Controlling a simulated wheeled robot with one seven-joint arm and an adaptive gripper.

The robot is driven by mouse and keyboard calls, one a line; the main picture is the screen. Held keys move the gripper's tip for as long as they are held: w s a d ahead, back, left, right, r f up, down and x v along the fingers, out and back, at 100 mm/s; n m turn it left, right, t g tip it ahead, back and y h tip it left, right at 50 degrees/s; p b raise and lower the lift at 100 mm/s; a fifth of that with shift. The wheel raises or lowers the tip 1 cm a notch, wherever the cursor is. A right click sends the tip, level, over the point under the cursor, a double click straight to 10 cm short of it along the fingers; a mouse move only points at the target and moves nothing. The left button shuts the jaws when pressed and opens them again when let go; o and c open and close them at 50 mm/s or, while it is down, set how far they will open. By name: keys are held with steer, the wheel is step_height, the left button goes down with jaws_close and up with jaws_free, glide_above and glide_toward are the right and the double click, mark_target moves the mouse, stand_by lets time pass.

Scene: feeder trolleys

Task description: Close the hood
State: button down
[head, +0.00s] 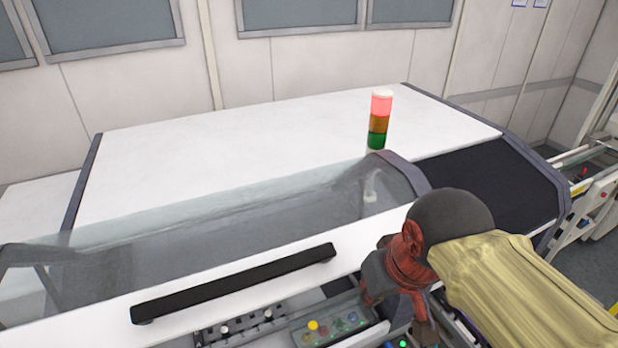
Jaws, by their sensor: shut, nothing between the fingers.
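The machine's hood (220,225) is a clear, smoky cover with a dark end frame at its right. Along its front runs a white panel with a long black handle bar (235,283). Below the panel's front edge, parts inside the machine show, so the hood looks raised; how far I cannot tell. My gripper (402,290), dark grey and reddish, is right of the handle's right end and apart from it, over the opening's right part. It is shut and holds nothing. Its fingertips are partly hidden by the wrist and hard to make out.
A signal tower (379,122) with lit red top stands behind the hood on the white machine top (260,145). A tray with coloured buttons (335,328) lies under the front edge. A dark panel (485,180) is at right. Another trolley (595,205) stands at far right.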

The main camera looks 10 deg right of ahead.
step_height(320, 180, up, 10)
steer(key=w+p, duration=0.1)
steer(key=p, duration=0.6)
steer(key=w+a+r+n+g+b, duration=0.1)
steer(key=w+a+r+n+g, duration=0.1)
steer(key=w+a+r+g, duration=0.7)
steer(key=t, duration=0.3)
glide_above(308, 224)
steer(key=s+a, duration=0.2)
steer(key=shift+h, duration=0.3)
step_height(308, 224, down, 6)
steer(key=shift+w+d+f+p, duration=0.1)
steer(key=shift+d+f+p, duration=0.05)
steer(key=shift+f+p, duration=0.15)
steer(key=s, duration=0.1)
steer(key=s+f, duration=0.1)
steer(key=s, duration=0.1)
steer(key=shift+d+f+p, duration=0.15)
steer(key=shift+d+p, duration=0.2)
steer(key=shift+d, duration=0.05)
steer(key=shift+f, duration=0.15)
steer(key=shift+f, duration=0.1)
